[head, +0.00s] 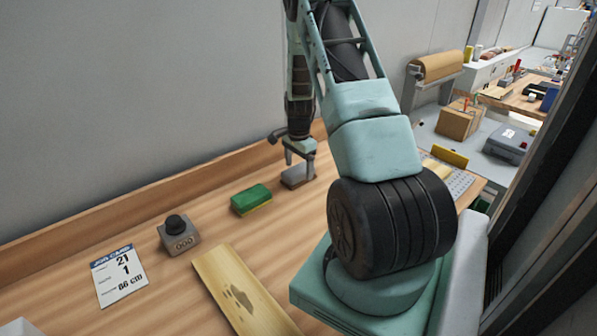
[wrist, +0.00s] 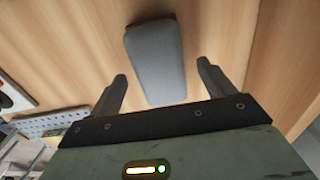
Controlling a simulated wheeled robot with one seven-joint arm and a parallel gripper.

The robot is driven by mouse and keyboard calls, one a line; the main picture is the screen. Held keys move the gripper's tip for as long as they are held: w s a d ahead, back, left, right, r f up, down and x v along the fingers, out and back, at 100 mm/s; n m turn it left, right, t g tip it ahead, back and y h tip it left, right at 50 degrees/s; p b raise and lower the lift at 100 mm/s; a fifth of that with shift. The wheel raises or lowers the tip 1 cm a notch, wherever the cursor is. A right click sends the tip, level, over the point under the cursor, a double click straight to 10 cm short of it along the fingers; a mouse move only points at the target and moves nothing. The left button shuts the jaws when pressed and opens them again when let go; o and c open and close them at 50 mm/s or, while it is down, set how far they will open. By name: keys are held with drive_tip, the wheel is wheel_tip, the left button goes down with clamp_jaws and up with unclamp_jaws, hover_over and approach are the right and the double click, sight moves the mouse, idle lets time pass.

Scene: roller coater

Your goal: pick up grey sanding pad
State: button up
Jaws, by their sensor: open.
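The grey sanding pad (head: 293,181) lies on the wooden bench near the back ledge in the head view. In the wrist view the pad (wrist: 156,52) is a rounded grey block at upper centre, slightly tilted. My gripper (head: 299,163) points down right over the pad in the head view. In the wrist view my gripper (wrist: 162,72) is open, with one finger on each side of the pad's near end and gaps between. Whether the fingertips are down at the pad's height is hard to tell.
A green and yellow sponge (head: 251,199) lies left of the pad. Further left are a grey box with a black knob (head: 179,235) and a job card (head: 119,275). A stained wooden board (head: 241,292) lies in front. The back ledge (head: 180,184) runs behind.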

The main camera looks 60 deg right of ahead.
sight(299, 168)
drive_tip(key=shift+f, duration=1.05)
drive_tip(key=c, duration=1.1)
wheel_tip(299, 168, up, 10)
drive_tip(key=shift+r+b, duration=0.1)
drive_tip(key=shift+b, duration=1.1)
drive_tip(key=o, duration=0.5)
drive_tip(key=shift+c, duration=0.2)
drive_tip(key=c, duration=0.3)
